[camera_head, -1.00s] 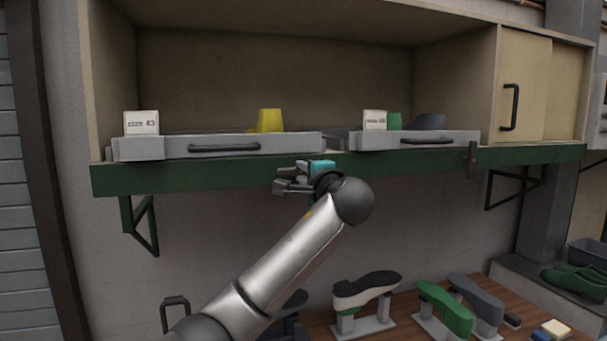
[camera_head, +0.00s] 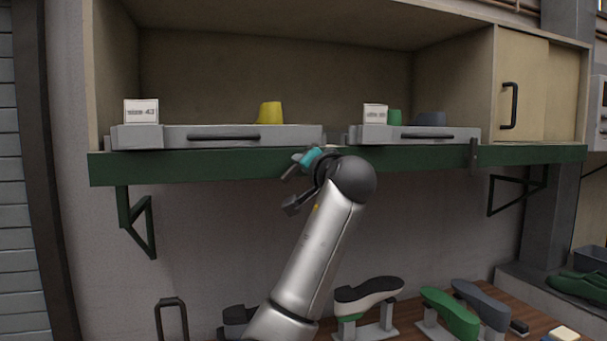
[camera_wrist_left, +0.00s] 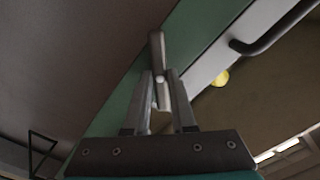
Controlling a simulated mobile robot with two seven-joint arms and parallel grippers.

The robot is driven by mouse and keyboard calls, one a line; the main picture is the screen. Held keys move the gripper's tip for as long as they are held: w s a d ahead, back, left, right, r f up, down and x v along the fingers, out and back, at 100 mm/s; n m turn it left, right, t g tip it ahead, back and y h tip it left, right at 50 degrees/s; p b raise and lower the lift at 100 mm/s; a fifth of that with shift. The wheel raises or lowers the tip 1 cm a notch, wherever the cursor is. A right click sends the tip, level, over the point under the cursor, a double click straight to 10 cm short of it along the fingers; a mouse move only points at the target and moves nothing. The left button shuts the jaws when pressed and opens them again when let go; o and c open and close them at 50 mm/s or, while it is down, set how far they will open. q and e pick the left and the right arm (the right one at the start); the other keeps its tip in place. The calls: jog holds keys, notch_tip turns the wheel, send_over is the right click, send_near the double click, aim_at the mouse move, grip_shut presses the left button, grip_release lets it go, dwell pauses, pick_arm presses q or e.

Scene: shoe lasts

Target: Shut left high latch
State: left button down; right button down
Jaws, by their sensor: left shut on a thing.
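In the wrist view, a short grey latch bar (camera_wrist_left: 157,52) with a pale round pivot lies against the green shelf edge (camera_wrist_left: 188,42), slanted to it. My left gripper (camera_wrist_left: 160,88) has its two fingers on either side of the bar and is shut on it. In the head view, my left gripper (camera_head: 291,188) is at the lower edge of the green beam (camera_head: 230,167), between the two drawers. The wrist hides this latch there. My right gripper is not in view.
The left drawer (camera_head: 165,137) and right drawer (camera_head: 370,137) sit above the beam. Another latch (camera_head: 473,156) hangs upright at the beam's right. Shoe lasts, including a green one (camera_head: 450,312), stand on the bench below.

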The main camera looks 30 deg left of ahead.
pick_arm(q)
jog(key=shift+n+b, duration=1.55)
jog(key=shift+n, duration=2.95)
jog(key=c, duration=0.7)
grip_release()
jog(key=shift+c, duration=0.2)
jog(key=b+v, duration=0.4)
jog(key=v, duration=1.1)
jog(key=shift+s, duration=0.15)
